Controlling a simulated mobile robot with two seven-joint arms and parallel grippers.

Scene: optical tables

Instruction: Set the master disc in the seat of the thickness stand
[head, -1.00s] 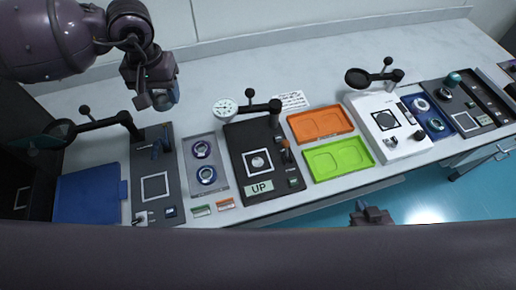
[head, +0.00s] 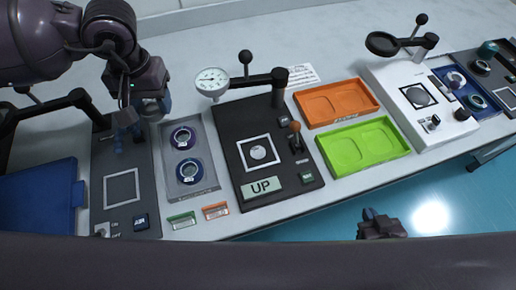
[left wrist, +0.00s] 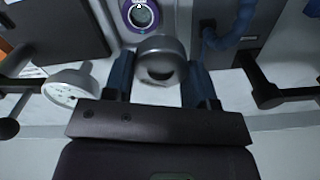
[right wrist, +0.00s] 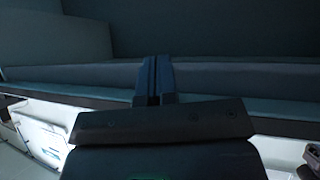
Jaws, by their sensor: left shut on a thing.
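The thickness stand (head: 232,120) is a dark plate with a dial gauge (head: 212,80) on an arm, a lever and an "UP" sign. Its seat (head: 258,152) is a light round spot inside a white square outline. My left gripper (head: 150,108) is above the bench, left of and behind the stand. It is shut on a grey metal round piece (left wrist: 160,60), seen between the fingers in the left wrist view; I cannot tell whether this is the master disc. My right gripper (head: 380,226) is beyond the bench's front edge; in the right wrist view its fingers (right wrist: 154,80) are together and empty.
Orange (head: 312,108) and green (head: 340,165) trays lie right of the stand. A white instrument (head: 440,115) stands further right. A dark panel (head: 105,165) and blue mat (head: 35,195) lie left.

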